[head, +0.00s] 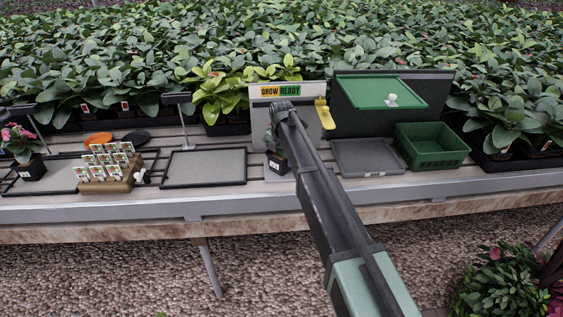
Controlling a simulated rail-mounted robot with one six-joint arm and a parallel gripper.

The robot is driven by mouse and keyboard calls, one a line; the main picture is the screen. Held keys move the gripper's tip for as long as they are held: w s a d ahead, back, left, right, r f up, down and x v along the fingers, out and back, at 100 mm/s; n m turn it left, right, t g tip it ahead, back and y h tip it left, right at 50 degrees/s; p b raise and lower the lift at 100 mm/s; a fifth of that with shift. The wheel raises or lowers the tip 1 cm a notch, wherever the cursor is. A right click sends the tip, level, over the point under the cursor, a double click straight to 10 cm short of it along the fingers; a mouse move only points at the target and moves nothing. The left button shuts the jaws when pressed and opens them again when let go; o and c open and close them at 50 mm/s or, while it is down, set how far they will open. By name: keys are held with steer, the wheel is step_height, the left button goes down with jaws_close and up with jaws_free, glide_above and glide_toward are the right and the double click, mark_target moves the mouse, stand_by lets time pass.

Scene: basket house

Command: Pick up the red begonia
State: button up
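A plant with pink-red flowers (20,132) stands at the far left of the bench, in a dark square pot (31,168) with a white label. I cannot tell for certain whether it is the red begonia. My arm reaches up from the lower right to the middle of the bench. My gripper (274,148) is at its far end, in front of the white "GROW READY" stand (290,103), well to the right of the flowering plant. A small dark pot (279,162) with a white label shows just below the gripper, mostly hidden. The fingers are too small and covered to read.
Left of my gripper are a grey mat (205,167), a holder with several plant tags (107,185), and orange (97,139) and black discs (136,137). To the right are a grey tray (367,157), a green crate (432,150) and a green board (381,100). Dense foliage fills the back.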

mark_target(281, 155)
steer(key=shift+c, duration=0.5)
step_height(281, 155, up, 20)
steer(key=p, duration=2)
steer(key=shift+w+a, duration=0.1)
